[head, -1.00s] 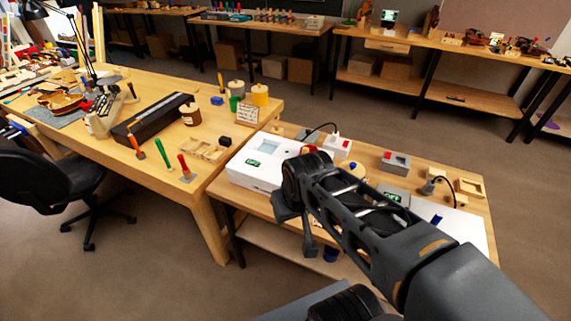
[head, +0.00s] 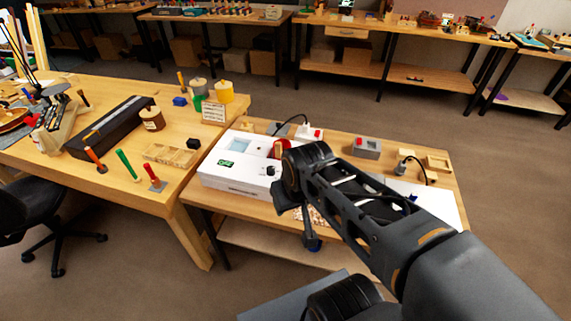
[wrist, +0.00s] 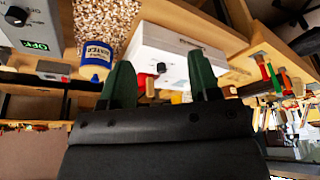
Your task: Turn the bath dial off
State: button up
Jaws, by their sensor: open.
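A white box with a green-lit display (head: 226,163) stands on the near bench, left of my arm. A small black dial (head: 270,170) sits on its front, close to my arm; which way it is set is too small to read. In the wrist view the white box (wrist: 185,45) and its black dial (wrist: 161,68) appear beyond my fingers, the dial roughly between them. My gripper (wrist: 162,78) is open with two green fingers and nothing between them; it is apart from the dial.
A grey device with a lit display (wrist: 38,43) and black knob (wrist: 15,17) is at the wrist view's left. A grey box (head: 366,147) stands behind my arm. Wooden table (head: 190,200) on the left.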

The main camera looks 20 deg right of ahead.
aim_at(270, 169)
jog(key=z, duration=0.05)
jog(key=k, duration=0.5)
jog(key=u, duration=1.4)
jog(key=i, duration=0.8)
jog(key=z, duration=1.65)
